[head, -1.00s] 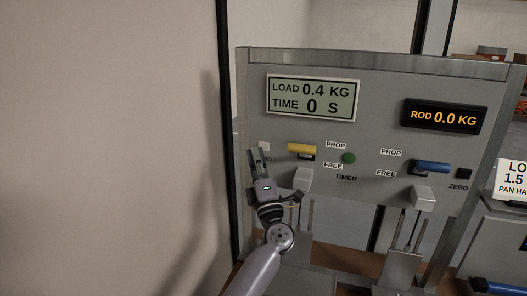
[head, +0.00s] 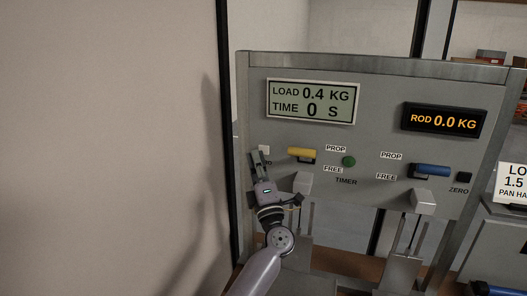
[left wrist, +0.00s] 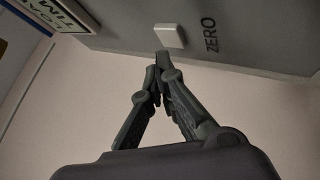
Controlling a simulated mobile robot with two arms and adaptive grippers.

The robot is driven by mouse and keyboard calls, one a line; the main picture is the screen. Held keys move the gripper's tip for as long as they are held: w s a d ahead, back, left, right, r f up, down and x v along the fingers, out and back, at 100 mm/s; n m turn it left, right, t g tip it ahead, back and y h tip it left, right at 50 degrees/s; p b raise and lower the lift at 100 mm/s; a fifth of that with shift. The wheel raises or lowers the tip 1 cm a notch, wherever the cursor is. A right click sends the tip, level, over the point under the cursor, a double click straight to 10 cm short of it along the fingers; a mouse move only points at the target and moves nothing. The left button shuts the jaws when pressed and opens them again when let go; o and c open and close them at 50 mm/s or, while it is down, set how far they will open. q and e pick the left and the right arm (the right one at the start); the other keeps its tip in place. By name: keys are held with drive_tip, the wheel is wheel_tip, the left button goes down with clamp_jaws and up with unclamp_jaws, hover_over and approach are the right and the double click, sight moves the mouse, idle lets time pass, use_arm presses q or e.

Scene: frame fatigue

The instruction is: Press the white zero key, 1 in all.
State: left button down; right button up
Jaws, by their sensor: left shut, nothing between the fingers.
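The white zero key (head: 264,149) is a small square on the left of the grey panel, below the load display. In the left wrist view the white key (left wrist: 169,36) stands out from the panel beside the word ZERO. My left gripper (head: 256,154) is shut and empty, its fingertips just below the key in the head view. In the left wrist view the left gripper's tips (left wrist: 163,58) are close to the key's edge; I cannot tell if they touch it. The load display (head: 313,101) reads LOAD 0.4 KG and TIME 0 S. My right gripper is not in view.
A rod display (head: 445,118) reads 0.0 KG. A bare wall (head: 110,130) is at left.

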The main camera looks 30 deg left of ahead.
use_arm(q)
drive_tip(key=shift+w+a, duration=0.1)
drive_tip(key=shift+w, duration=0.1)
idle(0.4)
drive_tip(key=shift+w, duration=0.25)
drive_tip(key=shift+w, duration=0.15)
idle(0.4)
drive_tip(key=shift+a+r+b, duration=0.2)
drive_tip(key=shift+r+b, duration=0.15)
drive_tip(key=shift+r, duration=0.2)
idle(0.6)
drive_tip(key=s+p, duration=0.1)
drive_tip(key=s+d+p, duration=0.1)
drive_tip(key=s, duration=0.1)
drive_tip(key=s+f+p, duration=0.1)
drive_tip(key=s, duration=0.1)
drive_tip(key=shift+s+d, duration=0.15)
drive_tip(key=shift+d, duration=0.1)
idle(0.7)
idle(0.7)
